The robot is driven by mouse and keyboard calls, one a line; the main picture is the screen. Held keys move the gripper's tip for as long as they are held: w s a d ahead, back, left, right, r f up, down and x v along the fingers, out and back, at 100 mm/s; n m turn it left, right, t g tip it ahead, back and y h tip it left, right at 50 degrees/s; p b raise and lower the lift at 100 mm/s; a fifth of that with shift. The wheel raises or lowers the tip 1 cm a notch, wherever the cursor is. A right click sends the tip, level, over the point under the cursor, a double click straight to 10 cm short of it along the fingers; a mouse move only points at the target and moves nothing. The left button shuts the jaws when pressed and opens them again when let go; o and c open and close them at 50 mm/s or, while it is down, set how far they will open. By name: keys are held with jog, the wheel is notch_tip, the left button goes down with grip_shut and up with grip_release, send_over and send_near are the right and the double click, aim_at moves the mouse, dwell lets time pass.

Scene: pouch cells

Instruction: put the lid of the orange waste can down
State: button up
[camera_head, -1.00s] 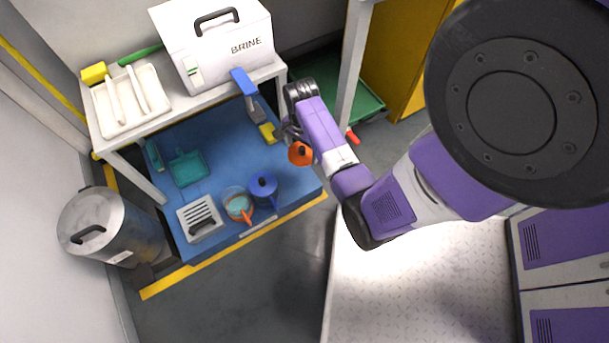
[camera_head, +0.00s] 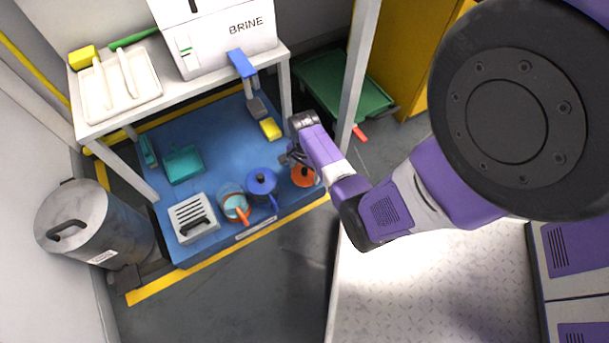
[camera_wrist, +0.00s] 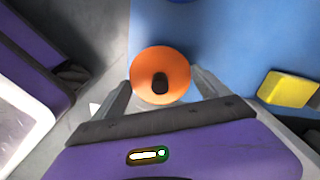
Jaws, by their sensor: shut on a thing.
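The orange lid (camera_head: 303,176) is a round disc with a dark knob, at the right front part of the blue mat (camera_head: 225,137). In the wrist view the lid (camera_wrist: 146,68) sits between my two fingers, which reach its opposite sides. My gripper (camera_head: 294,160) is shut on it from above. The lid hides what lies directly under it, so I cannot tell the orange can's body from it or whether it rests on the can. A blue can with a dark knob (camera_head: 262,183) stands just left of it.
A yellow block (camera_head: 270,128) lies behind the lid. A white table leg (camera_head: 356,85) rises close to the right of my arm. Grey floor is free in front.

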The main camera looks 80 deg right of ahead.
aim_at(305, 169)
jog(key=shift+f+b, duration=0.4)
jog(key=shift+f, duration=0.9)
jog(key=shift+f, duration=0.1)
jog(key=o, duration=1.2)
jog(key=shift+c, duration=0.2)
notch_tip(305, 169, up, 12)
jog(key=p, duration=0.6)
jog(key=shift+p, duration=0.35)
